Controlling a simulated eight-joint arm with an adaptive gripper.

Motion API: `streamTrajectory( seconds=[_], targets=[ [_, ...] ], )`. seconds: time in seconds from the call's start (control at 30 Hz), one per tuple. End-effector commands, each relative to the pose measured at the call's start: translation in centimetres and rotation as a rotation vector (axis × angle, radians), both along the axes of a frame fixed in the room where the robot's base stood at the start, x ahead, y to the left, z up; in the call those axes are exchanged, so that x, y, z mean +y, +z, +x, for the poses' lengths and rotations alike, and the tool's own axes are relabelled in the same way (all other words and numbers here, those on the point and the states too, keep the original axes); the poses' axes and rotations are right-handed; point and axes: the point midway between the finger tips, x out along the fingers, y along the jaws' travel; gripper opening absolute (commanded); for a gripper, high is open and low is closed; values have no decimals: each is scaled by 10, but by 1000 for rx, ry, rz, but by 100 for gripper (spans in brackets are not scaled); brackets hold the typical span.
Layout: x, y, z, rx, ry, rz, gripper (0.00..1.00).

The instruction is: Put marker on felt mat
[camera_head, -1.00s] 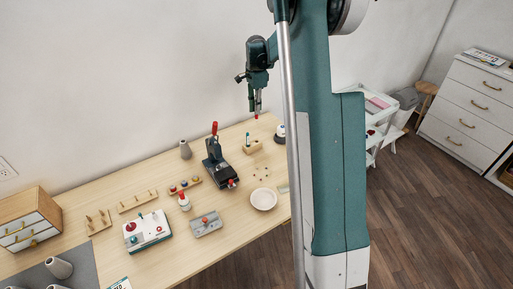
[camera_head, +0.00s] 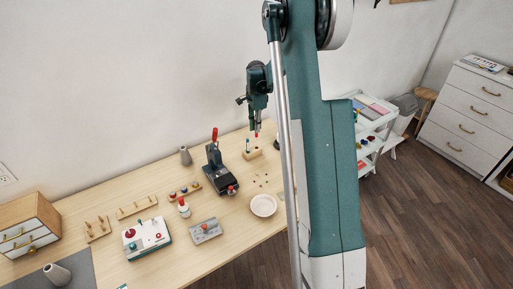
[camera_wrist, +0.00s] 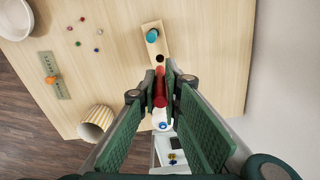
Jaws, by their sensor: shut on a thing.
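My gripper (camera_head: 257,132) is shut on a red marker (camera_wrist: 160,88), which lies between its fingertips in the wrist view. In the head view only a small red end shows below the fingers, above the back right of the table. Beside it stands a wooden block (camera_head: 253,155) with a teal marker (camera_head: 248,146) upright in it. The wrist view shows the block (camera_wrist: 163,48) with a dark empty hole near the fingertips. The grey felt mat (camera_head: 84,268) lies at the table's front left, partly cut off by the frame.
A black press with a red handle (camera_head: 214,158), a white bowl (camera_head: 263,205), a grey box (camera_head: 205,231) and a red-and-white device (camera_head: 147,238) stand between my gripper and the mat. A grey cone (camera_head: 57,274) is on the mat.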

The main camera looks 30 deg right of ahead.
Motion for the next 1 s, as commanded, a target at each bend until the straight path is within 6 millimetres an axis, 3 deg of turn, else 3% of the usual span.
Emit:
streamTrajectory(
  seconds=[0.3, 0.77, 1.0],
  targets=[
    [0, -37, 0, 0, 0, 0, 3],
    [0, -44, 0, 0, 0, 0, 3],
    [0, -66, 0, 0, 0, 0, 3]
  ],
)
